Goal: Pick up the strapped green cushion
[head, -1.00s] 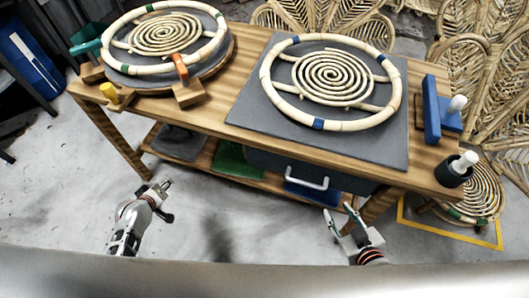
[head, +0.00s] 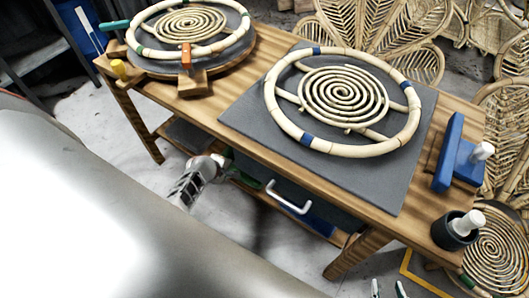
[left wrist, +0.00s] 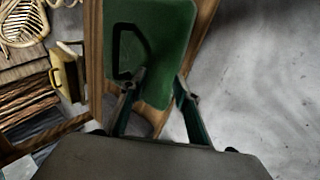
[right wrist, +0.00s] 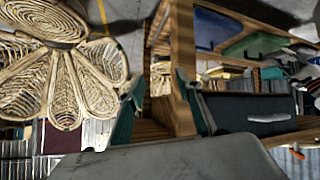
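The green cushion (left wrist: 172,38) with a black strap (left wrist: 126,48) lies on the wooden lower shelf in the left wrist view. It also shows in the right wrist view (right wrist: 258,45). In the head view my left arm and the table hide most of it. My left gripper (left wrist: 160,78) is open, its fingers apart at the cushion's near end. One fingertip overlaps the cushion just below the strap; I cannot tell whether it touches. In the head view this gripper (head: 226,160) is at the lower shelf's front. My right gripper (head: 388,290) is open and empty at the bottom edge.
The wooden table (head: 270,52) carries two rattan rings with spirals. Under it are a dark drawer with a white handle (head: 288,198) and a blue item (right wrist: 210,28) on the shelf. A black cup (head: 457,230) stands at the table's right end. Grey floor lies in front.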

